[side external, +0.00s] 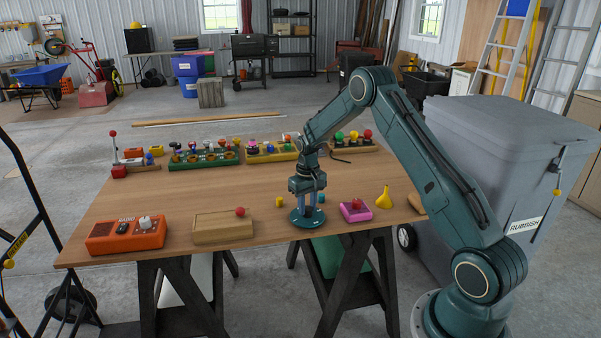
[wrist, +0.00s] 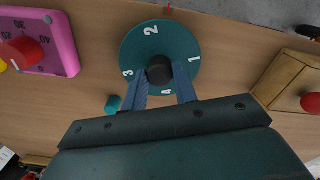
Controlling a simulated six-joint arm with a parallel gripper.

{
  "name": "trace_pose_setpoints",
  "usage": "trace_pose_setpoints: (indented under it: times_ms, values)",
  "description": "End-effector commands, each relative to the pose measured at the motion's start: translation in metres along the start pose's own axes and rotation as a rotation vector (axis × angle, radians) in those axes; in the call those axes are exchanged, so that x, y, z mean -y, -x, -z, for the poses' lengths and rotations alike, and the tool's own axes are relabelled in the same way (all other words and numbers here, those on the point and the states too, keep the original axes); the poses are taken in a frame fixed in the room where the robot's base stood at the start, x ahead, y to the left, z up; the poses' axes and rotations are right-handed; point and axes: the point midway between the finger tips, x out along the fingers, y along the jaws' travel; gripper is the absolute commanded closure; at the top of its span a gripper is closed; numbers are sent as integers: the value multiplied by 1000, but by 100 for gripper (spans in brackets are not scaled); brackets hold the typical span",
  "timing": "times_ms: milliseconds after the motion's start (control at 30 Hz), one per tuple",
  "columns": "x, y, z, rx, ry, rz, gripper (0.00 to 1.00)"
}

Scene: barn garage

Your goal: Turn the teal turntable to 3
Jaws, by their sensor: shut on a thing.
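The teal turntable (wrist: 140,42) is a round disc lying on the wooden table, with white numbers around its rim. In the wrist view the 2 is at the top, the 1 at the right, the 3 at the left, and another number is partly hidden at the bottom. A thin red mark (wrist: 168,9) shows just beyond the disc near the 2. A black knob (wrist: 159,70) stands at its centre. My gripper (wrist: 160,76) has its blue fingers shut on the knob. In the side view my gripper (side external: 307,204) points straight down over the turntable (side external: 308,221).
A pink box with a red knob (side external: 355,213) and a yellow pear-like thing (side external: 384,199) stand right of the turntable. A wooden box with a red ball (side external: 222,229) and an orange box (side external: 125,236) stand left. Small blocks lie close behind, one yellow (side external: 279,201). Several coloured racks line the back.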

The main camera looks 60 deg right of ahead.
Motion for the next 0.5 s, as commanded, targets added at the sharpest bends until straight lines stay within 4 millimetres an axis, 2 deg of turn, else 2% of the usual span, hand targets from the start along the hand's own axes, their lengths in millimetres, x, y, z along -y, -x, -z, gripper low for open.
trace_pose_setpoints:
  times_ms: [500]
  values:
    - [0, 1, 0, -1, -394, 0, 92]
